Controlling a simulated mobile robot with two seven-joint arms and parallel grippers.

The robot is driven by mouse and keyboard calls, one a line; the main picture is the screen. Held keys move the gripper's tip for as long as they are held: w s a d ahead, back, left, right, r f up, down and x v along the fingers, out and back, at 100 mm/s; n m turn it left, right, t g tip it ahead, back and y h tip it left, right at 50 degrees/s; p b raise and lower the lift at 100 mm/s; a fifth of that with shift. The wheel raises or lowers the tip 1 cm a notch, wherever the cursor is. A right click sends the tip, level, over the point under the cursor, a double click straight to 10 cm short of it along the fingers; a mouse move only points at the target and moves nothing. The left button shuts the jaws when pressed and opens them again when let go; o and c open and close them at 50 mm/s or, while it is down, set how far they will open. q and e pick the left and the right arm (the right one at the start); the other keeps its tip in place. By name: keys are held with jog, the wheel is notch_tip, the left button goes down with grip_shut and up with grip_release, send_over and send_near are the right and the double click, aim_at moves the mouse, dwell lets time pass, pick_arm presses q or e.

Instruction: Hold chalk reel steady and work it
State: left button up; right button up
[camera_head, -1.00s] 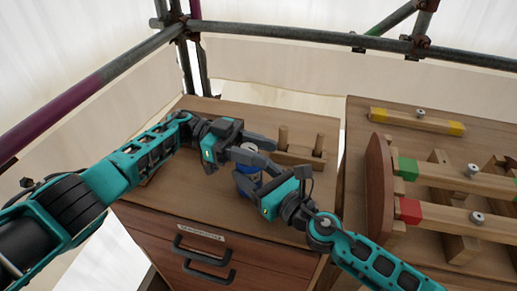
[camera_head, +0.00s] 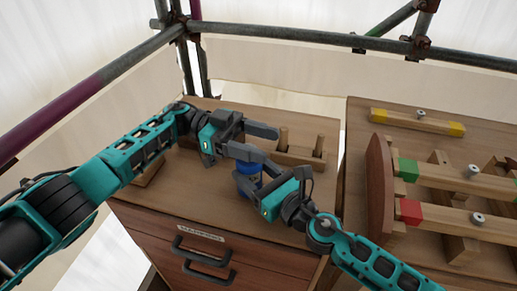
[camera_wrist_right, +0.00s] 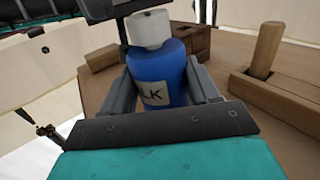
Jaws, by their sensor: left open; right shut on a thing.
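The chalk reel is a blue body (camera_head: 246,182) standing on the wooden cabinet top; in the right wrist view it shows as a blue body (camera_wrist_right: 155,65) with a grey-white top (camera_wrist_right: 149,28) and a pale label ending in "LK". My right gripper (camera_head: 259,176) is shut on the reel, one finger on each side of the body in the right wrist view. My left gripper (camera_head: 270,145) is open, its fingers spread above and behind the reel. In the head view it hides the reel's top. A dark part of it crosses the upper edge of the right wrist view.
A wooden rack with upright pegs (camera_head: 320,146) stands just behind the reel. A drawer with dark handles (camera_head: 203,256) is below the front edge. To the right, across a gap, a second bench (camera_head: 357,115) carries wooden bars with green and red blocks. Scaffold tubes (camera_head: 300,35) run behind.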

pick_arm(q)
notch_tip(320, 180, up, 7)
jog(key=shift+r, duration=0.2)
dwell(0.3)
jog(key=f+m+t+y, duration=0.2)
jog(key=m+y, duration=0.3)
jog(key=m, duration=0.1)
jog(key=a+f+m+t+y, duration=0.1)
jog(key=f+m+t+y, duration=0.2)
jog(key=m+y, duration=0.2)
jog(key=w+a+f+m+t+y, duration=0.1)
jog(key=f+m+t+y, duration=0.1)
jog(key=m+y, duration=0.4)
jog(key=shift+f+m+t, duration=0.4)
jog(key=shift+f+m, duration=0.1)
jog(key=shift+f, duration=0.2)
jog(key=shift+c, duration=0.2)
jog(key=c, duration=1)
